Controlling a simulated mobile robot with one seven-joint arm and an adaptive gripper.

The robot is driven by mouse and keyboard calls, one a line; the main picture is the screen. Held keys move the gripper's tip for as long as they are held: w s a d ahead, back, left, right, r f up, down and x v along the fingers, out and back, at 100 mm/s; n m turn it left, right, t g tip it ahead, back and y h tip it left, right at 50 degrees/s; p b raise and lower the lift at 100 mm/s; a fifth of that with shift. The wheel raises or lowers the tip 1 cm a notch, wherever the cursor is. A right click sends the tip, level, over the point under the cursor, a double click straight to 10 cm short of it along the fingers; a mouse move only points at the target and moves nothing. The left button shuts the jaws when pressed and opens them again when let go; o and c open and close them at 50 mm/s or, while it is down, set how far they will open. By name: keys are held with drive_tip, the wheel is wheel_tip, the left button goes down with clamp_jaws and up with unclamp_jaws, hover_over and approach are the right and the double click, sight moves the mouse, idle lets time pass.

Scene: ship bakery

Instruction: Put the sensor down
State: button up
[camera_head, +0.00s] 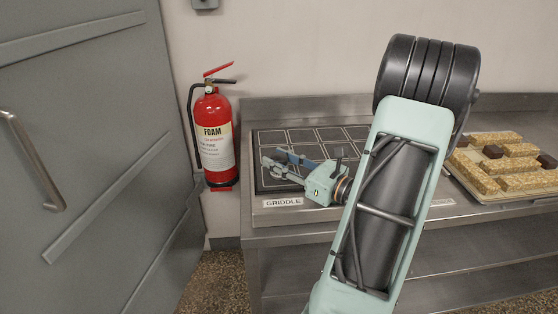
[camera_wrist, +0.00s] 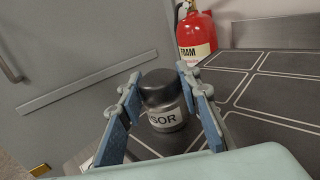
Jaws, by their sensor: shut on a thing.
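The sensor (camera_wrist: 163,92) is a dark cylinder with a rounded black cap and a white label whose visible letters read "SOR". In the wrist view it stands between the two blue-padded fingers of my gripper (camera_wrist: 157,85), which is shut on it. In the head view my gripper (camera_head: 276,166) reaches left, low over the left part of the griddle (camera_head: 268,178), near its front left edge. I cannot make out the sensor there. Whether its base touches the surface below is not clear.
The black griddle top has white outlined squares, and a "GRIDDLE" label (camera_head: 283,202) is on its front. A red foam extinguisher (camera_head: 213,135) hangs left of the counter. A grey door (camera_head: 85,150) is further left. A tray (camera_head: 488,194) of brown bars is at right.

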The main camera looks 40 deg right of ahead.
drive_tip(key=shift+s+a+f+b, duration=0.15)
drive_tip(key=shift+f+b, duration=0.25)
drive_tip(key=shift+f, duration=0.25)
drive_tip(key=o, duration=1.3)
drive_tip(key=shift+s+f, duration=0.1)
drive_tip(key=shift+f, duration=0.1)
drive_tip(key=shift+o, duration=0.2)
drive_tip(key=shift+r+p, duration=0.45)
drive_tip(key=shift+r, duration=0.1)
drive_tip(key=v, duration=1.1)
drive_tip(key=shift+s+d+r, duration=0.3)
drive_tip(key=shift+d, duration=0.05)
